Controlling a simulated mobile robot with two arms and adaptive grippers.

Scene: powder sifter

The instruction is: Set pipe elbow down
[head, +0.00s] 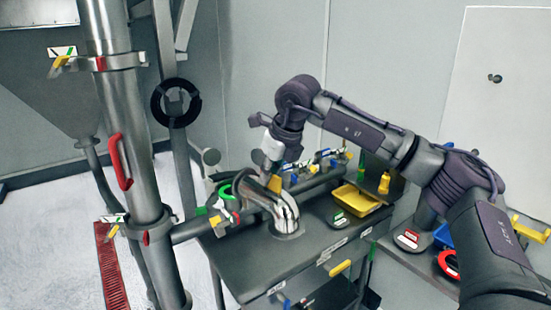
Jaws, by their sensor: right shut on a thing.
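The pipe elbow (284,208) is a shiny curved metal tube at the near left part of the dark work table (262,262). Its lower end is at a round grey flange on the table top; I cannot tell whether it touches the surface. My right gripper (267,182) reaches down from above and is shut on the pipe elbow at its upper part. The fingertips are small and partly hidden by the wrist and the elbow. My left gripper is not in view.
A tall vertical metal pipe (127,130) with clamps stands at the left. A horizontal pipe (195,229) leads from it toward the table. A yellow tray (356,200) and a green-labelled round piece (338,219) are right of the elbow. The table's front surface is clear.

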